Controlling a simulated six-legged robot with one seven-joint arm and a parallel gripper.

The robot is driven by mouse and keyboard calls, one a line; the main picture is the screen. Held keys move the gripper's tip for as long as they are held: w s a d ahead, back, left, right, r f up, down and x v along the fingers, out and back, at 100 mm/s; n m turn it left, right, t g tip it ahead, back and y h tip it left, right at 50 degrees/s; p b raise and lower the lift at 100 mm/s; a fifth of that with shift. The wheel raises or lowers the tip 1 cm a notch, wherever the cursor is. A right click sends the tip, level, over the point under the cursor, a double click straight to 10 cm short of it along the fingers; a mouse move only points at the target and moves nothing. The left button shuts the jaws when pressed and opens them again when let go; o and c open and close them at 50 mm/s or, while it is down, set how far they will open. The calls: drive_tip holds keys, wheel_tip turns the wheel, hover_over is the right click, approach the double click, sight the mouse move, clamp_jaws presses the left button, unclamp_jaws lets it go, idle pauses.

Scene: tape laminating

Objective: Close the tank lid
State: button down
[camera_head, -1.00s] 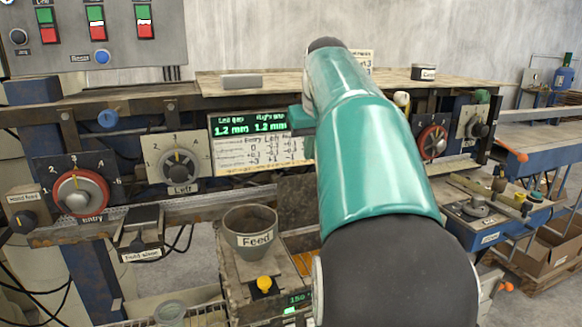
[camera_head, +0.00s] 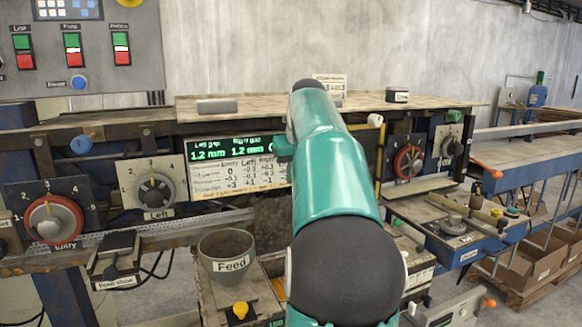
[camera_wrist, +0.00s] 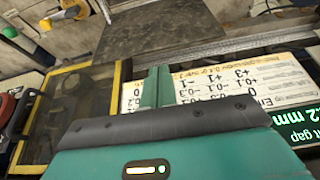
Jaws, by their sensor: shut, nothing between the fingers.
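No part is labelled as the tank lid, and I cannot tell for certain which part it is. A dark see-through panel with a yellow frame (camera_wrist: 118,80) lies at the left of the wrist view, beside my gripper. A yellow upright edge (camera_head: 380,160) shows just right of my arm in the head view; it may be the same frame. My gripper (camera_wrist: 155,85) is shut and empty in the wrist view, in front of the label sheet below the gap display. In the head view my teal arm hides most of the gripper and what lies behind it.
The grey Feed cup (camera_head: 227,255) stands below the gap display (camera_head: 230,150). The Entry dial (camera_head: 52,218) and Left dial (camera_head: 153,190) are on the machine's front at left. A red dial (camera_head: 408,162) and a tool shelf (camera_head: 470,228) are at right.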

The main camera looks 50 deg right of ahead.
drive_tip(key=shift+x, duration=2.8)
drive_tip(key=shift+w, duration=0.1)
